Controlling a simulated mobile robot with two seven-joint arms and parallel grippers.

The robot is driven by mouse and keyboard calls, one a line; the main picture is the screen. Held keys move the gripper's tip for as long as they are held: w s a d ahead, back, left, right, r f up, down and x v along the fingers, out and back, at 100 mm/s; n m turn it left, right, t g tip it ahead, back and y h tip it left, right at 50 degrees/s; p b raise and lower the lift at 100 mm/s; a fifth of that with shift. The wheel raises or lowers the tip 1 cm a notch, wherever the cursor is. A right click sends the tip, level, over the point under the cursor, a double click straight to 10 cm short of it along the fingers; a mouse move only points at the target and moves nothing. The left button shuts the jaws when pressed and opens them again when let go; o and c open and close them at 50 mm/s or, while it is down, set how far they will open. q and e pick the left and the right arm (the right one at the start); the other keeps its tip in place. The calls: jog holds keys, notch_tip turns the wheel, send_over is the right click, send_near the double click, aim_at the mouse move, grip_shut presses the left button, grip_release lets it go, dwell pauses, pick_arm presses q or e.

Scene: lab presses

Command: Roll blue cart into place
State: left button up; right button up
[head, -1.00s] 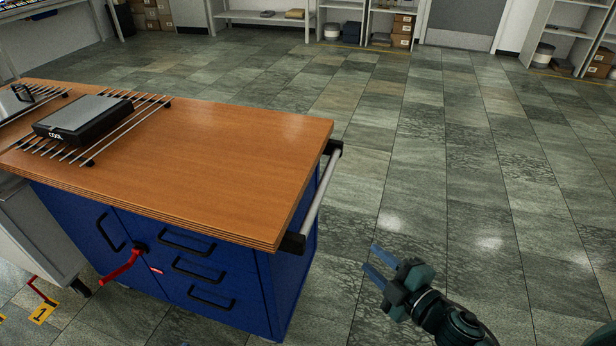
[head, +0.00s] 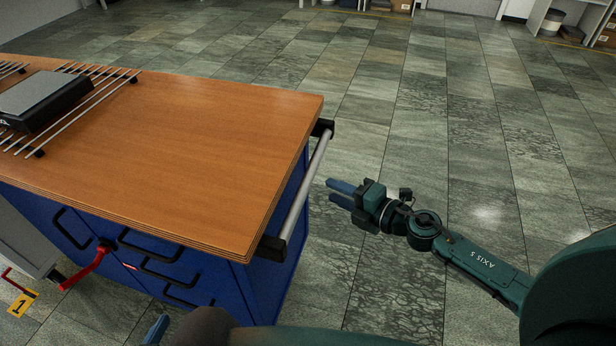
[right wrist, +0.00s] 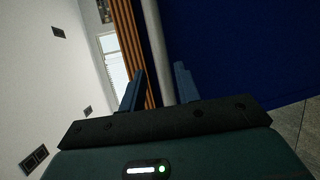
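The blue cart (head: 275,290) has an orange-brown wooden top (head: 200,160), drawers with black handles and a grey push bar (head: 305,190) on black brackets along its right side. My right gripper (head: 333,191) is open just right of the push bar, its blue fingers pointing at it. In the right wrist view the bar (right wrist: 157,45) runs between the two spread fingers (right wrist: 158,82), beyond their tips or near them; I cannot tell if they touch. Of my left gripper (head: 157,329), only a blue fingertip shows at the bottom edge of the head view.
A black scale (head: 42,98) and a wire rack (head: 100,90) sit on the top. A red lever (head: 88,268) sticks out of the cart's front. A grey cabinet (head: 22,245) and a yellow floor marker "1" (head: 22,304) are at left.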

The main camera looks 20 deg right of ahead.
aim_at(309, 180)
jog(key=x, duration=0.8)
jog(key=shift+w+a+f, duration=0.1)
jog(key=shift+w+a, duration=0.1)
jog(key=shift+w, duration=0.15)
jog(key=shift+c, duration=0.4)
grip_shut()
